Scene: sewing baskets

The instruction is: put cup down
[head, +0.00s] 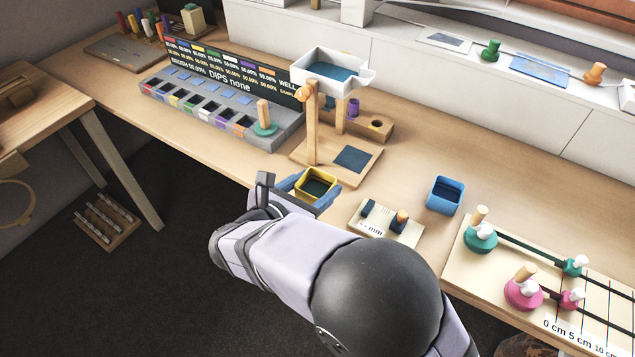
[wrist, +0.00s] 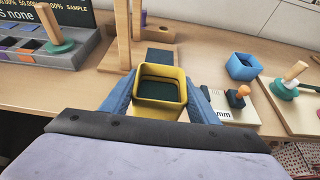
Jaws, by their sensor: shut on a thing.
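A yellow square cup (head: 316,184) with a dark inside is held between the two blue fingers of my gripper (head: 310,190). In the wrist view the yellow cup (wrist: 160,88) sits upright between the fingers of my gripper (wrist: 160,100), one on each side. The cup is near the front edge of the table, in front of the wooden stand. Whether its base touches the table cannot be told. A blue square cup (head: 445,195) stands on the table to the right and also shows in the wrist view (wrist: 243,67).
A wooden stand (head: 312,130) with a white tray (head: 328,70) on top rises behind my gripper. A small mm block (head: 384,222) lies to the right. A grey palette rack (head: 215,112) is at left. Bare table (head: 400,170) lies between stand and blue cup.

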